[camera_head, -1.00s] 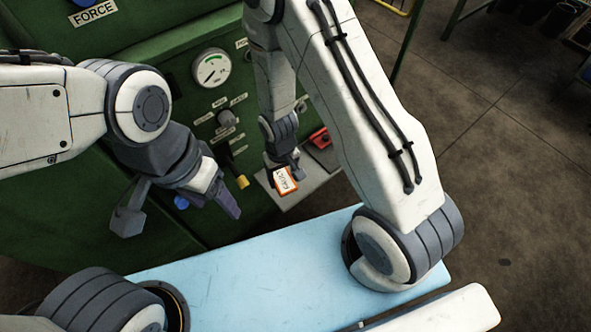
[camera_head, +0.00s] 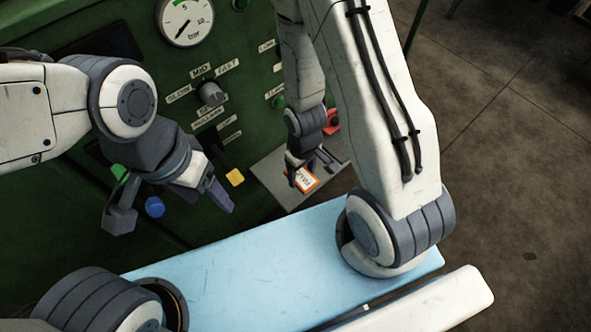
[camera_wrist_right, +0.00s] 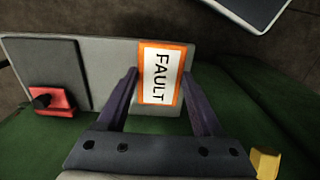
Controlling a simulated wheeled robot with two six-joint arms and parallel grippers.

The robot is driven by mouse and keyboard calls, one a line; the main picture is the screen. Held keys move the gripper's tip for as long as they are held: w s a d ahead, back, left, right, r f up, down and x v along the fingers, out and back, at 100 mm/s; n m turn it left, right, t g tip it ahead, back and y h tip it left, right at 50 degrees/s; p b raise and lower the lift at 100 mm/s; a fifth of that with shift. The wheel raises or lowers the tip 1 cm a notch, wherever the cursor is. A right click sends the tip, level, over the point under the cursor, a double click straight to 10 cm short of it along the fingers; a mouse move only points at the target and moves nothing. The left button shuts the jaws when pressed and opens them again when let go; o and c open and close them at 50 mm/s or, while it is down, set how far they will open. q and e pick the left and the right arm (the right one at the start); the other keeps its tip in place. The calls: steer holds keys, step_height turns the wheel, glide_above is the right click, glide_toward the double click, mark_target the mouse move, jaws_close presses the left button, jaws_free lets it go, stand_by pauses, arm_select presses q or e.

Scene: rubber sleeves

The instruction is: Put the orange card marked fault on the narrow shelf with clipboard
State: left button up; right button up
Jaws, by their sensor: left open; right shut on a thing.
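The orange-edged card marked FAULT (camera_head: 304,180) is in my right gripper (camera_head: 296,172). In the right wrist view the card (camera_wrist_right: 160,76) lies between the two fingers, its lettering facing the camera. It is over the grey narrow shelf (camera_head: 275,178), at the end away from the clipboard. I cannot tell whether it touches the shelf. The dark clipboard (camera_wrist_right: 42,66) with a red clip lies on the shelf's other end in the right wrist view. My left gripper (camera_head: 222,197) is open and empty, left of the shelf in front of the green machine.
The green machine (camera_head: 60,225) stands behind the shelf, with a gauge (camera_head: 187,20), a grey knob (camera_head: 211,93), a yellow button (camera_head: 235,177) and a blue button (camera_head: 154,207). Bare shelf shows between the card and the clipboard in the right wrist view.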

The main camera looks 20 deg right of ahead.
steer(key=w+f+b, duration=0.1)
steer(key=b, duration=0.1)
steer(key=shift+w+d+b, duration=0.1)
steer(key=shift+d+b, duration=0.1)
steer(key=shift+b, duration=0.15)
steer(key=shift+w+d+r+p, duration=0.1)
steer(key=shift+w+p, duration=0.25)
steer(key=shift+p, duration=0.05)
steer(key=w+f+p, duration=0.2)
steer(key=w, duration=0.1)
steer(key=w+f+p, duration=0.1)
steer(key=w, duration=0.1)
steer(key=shift+w+d, duration=0.1)
steer(key=shift+d, duration=0.3)
steer(key=shift+w+d+f+p, duration=0.1)
steer(key=shift+w+f+p, duration=0.3)
steer(key=shift+w, duration=0.05)
step_height(320, 180, down, 4)
steer(key=b, duration=0.4)
steer(key=shift+f, duration=0.25)
arm_select(q)
step_height(320, 180, down, 3)
steer(key=shift+f, duration=0.1)
arm_select(e)
steer(key=shift+r, duration=0.15)
arm_select(q)
steer(key=shift+f, duration=0.1)
